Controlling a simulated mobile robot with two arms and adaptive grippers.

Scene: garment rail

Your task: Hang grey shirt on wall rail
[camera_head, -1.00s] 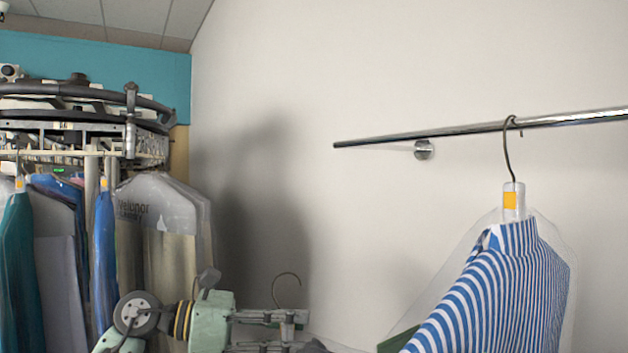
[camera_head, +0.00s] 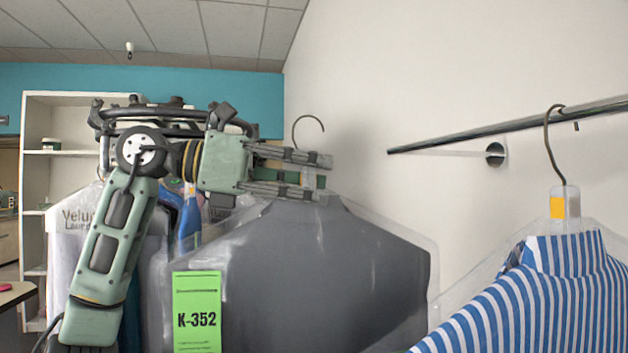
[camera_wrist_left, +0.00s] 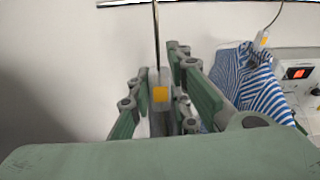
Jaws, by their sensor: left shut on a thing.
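The grey shirt (camera_head: 320,270) hangs in a clear plastic cover with a green K-352 tag (camera_head: 197,312). My left gripper (camera_head: 318,172) is shut on the neck of its hanger, just below the wire hook (camera_head: 308,130). In the left wrist view the hanger neck with a yellow label (camera_wrist_left: 160,95) stands between the fingers. The wall rail (camera_head: 500,131) is to the right of the hook, and its free end is nearest. The hook is apart from the rail. My right gripper is not in view.
A blue-striped shirt (camera_head: 545,290) hangs on the rail at the right; its hook is over the bar. The rail between its free end and that hook is bare. A conveyor rack with covered garments (camera_head: 75,230) and a white shelf (camera_head: 60,110) stand at the left.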

